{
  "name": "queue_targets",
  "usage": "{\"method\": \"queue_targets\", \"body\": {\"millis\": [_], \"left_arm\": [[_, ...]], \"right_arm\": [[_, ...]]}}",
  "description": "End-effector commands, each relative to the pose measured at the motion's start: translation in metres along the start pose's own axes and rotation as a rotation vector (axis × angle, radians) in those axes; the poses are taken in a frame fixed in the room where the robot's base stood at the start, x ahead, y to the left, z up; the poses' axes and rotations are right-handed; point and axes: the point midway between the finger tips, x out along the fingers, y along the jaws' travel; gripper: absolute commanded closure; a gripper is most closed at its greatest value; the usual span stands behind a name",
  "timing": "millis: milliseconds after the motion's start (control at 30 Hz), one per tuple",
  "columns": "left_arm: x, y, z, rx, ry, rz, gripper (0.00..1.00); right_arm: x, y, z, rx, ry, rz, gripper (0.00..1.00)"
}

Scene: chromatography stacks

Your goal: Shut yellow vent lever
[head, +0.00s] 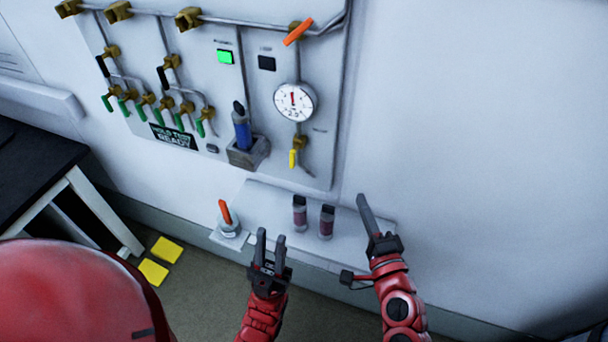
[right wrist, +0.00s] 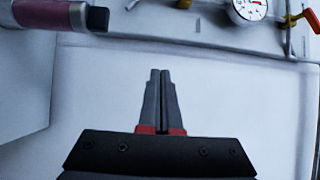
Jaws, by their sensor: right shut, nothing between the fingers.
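The yellow vent lever (head: 292,158) hangs down from a brass valve (head: 300,142) below the round gauge (head: 294,102) on the wall panel. My right gripper (head: 364,200) is shut and empty, to the lower right of the lever, over the shelf's right end. Its closed fingers (right wrist: 161,75) also show in the right wrist view, apart from the lever. My left gripper (head: 271,238) is open and empty, below the lever at the shelf's front.
Two dark reddish vials (head: 300,217) stand on the grey shelf (head: 262,205) between my grippers and the wall. An orange-handled piece (head: 228,220) sits at its left end. A blue cylinder (head: 241,132) stands in a panel holder. An orange lever (head: 298,32) is above the gauge. The right wall is clear.

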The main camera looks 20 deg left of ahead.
Motion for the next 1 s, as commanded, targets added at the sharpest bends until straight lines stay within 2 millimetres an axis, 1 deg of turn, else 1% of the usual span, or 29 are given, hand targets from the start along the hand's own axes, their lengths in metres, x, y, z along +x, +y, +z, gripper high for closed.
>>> {"method": "queue_targets", "body": {"millis": [33, 100, 233, 367, 667, 767, 867, 1000], "left_arm": [[-0.003, 0.000, 0.001, 0.000, 0.000, 0.000, 0.70], [-0.004, 0.000, 0.001, 0.000, 0.000, 0.000, 0.70], [-0.005, 0.000, 0.001, 0.000, 0.000, 0.000, 0.70], [-0.005, 0.000, 0.001, 0.000, 0.000, 0.000, 0.70], [-0.007, 0.000, 0.001, 0.000, 0.000, 0.000, 0.70], [-0.013, 0.001, 0.002, 0.000, 0.000, 0.000, 0.70], [-0.025, 0.001, 0.004, 0.000, 0.000, 0.000, 0.70], [-0.044, 0.002, 0.007, 0.000, 0.000, 0.000, 0.70]], "right_arm": [[-0.002, -0.003, 0.014, 0.028, -0.053, 0.002, 1.00], [-0.004, -0.005, 0.031, 0.057, -0.118, 0.010, 1.00], [-0.007, -0.010, 0.048, 0.085, -0.184, 0.017, 1.00], [-0.009, -0.012, 0.052, 0.092, -0.200, 0.018, 1.00], [-0.007, -0.011, 0.052, 0.090, -0.198, 0.017, 1.00], [-0.001, -0.009, 0.053, 0.090, -0.199, 0.014, 1.00], [0.009, -0.007, 0.055, 0.088, -0.200, 0.013, 1.00], [0.029, -0.005, 0.060, 0.089, -0.201, 0.013, 1.00]]}}
